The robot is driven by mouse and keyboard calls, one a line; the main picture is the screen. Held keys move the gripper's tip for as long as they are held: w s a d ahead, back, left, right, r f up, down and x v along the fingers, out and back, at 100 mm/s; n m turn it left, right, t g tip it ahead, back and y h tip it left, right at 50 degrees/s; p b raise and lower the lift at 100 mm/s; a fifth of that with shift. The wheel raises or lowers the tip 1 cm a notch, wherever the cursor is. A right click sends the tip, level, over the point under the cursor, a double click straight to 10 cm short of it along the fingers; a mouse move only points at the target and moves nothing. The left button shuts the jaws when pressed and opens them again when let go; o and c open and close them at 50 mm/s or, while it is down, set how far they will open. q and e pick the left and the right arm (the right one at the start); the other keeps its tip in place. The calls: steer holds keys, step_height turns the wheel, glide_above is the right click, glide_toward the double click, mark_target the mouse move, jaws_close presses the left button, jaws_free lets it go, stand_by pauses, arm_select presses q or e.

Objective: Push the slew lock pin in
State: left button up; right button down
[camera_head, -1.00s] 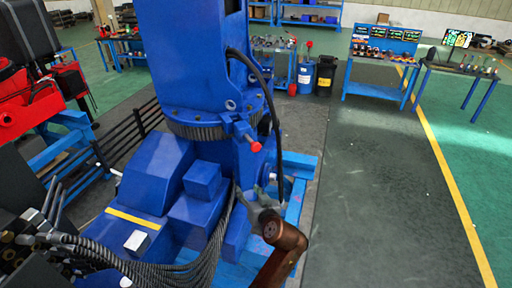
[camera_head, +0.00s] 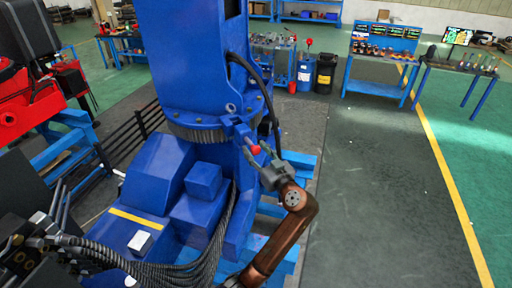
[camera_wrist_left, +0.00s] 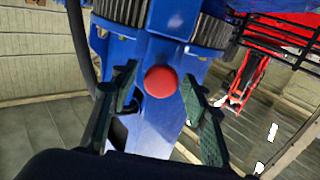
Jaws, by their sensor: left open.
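The slew lock pin shows as a red round knob (camera_head: 256,149) at a blue bracket just below the toothed slew ring of the blue crane. My left gripper (camera_head: 264,163) is right at the knob, its arm coming up from below. In the left wrist view the knob (camera_wrist_left: 160,81) sits between the two open dark fingers of my left gripper (camera_wrist_left: 158,74), with a gap on each side. The pin's shaft is hidden behind the knob in that view. My right gripper is not in view.
The blue crane column (camera_head: 200,60) and its toothed ring (camera_head: 200,132) stand close behind the knob. A black hose (camera_head: 268,95) hangs just beside the gripper. Bundled grey hoses (camera_head: 215,245) run below. The grey floor (camera_head: 370,200) to the right is clear.

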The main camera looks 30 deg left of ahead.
arm_select(q)
steer(key=shift+w+a, duration=0.1)
steer(key=shift+c, duration=0.4)
jaws_close()
stand_by(0.3)
